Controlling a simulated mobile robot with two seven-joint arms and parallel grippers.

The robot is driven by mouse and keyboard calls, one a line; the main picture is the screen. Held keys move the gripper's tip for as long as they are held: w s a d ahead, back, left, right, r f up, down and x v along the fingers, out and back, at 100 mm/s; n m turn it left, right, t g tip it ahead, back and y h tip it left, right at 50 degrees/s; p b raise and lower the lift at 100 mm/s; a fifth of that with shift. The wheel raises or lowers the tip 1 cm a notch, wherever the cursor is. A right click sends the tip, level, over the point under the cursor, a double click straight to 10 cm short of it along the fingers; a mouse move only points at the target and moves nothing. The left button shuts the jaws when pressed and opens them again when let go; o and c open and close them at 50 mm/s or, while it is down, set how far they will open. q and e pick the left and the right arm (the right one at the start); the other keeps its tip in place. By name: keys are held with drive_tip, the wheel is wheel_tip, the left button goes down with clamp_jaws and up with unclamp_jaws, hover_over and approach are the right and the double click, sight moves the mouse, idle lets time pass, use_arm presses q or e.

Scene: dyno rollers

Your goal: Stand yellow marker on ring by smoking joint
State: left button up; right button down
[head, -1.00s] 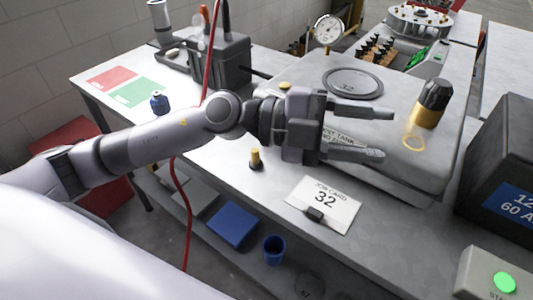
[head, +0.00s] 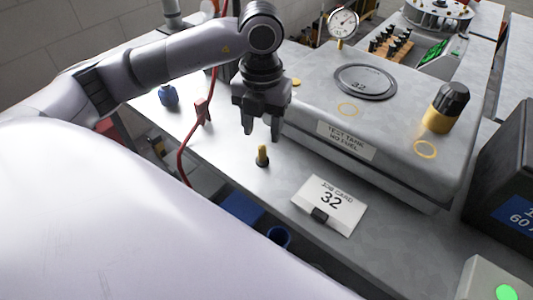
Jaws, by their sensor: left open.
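The yellow marker (head: 262,154), a small yellow peg on a dark base, stands upright on the bench in front of the tank. My left gripper (head: 262,132) points down just above and behind it in the picture, fingers apart and empty. I see no clear smoke, so I cannot tell which joint is smoking. My right gripper is out of view.
A job card 32 (head: 329,204) under a dark clip lies right of the marker. A red cable (head: 184,151) hangs over the bench edge at left.

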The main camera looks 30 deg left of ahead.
sight(262, 147)
use_arm(q)
wheel_tip(262, 147, down, 7)
drive_tip(key=shift+s+r+p, duration=0.1)
drive_tip(key=shift+p, duration=0.45)
clamp_jaws()
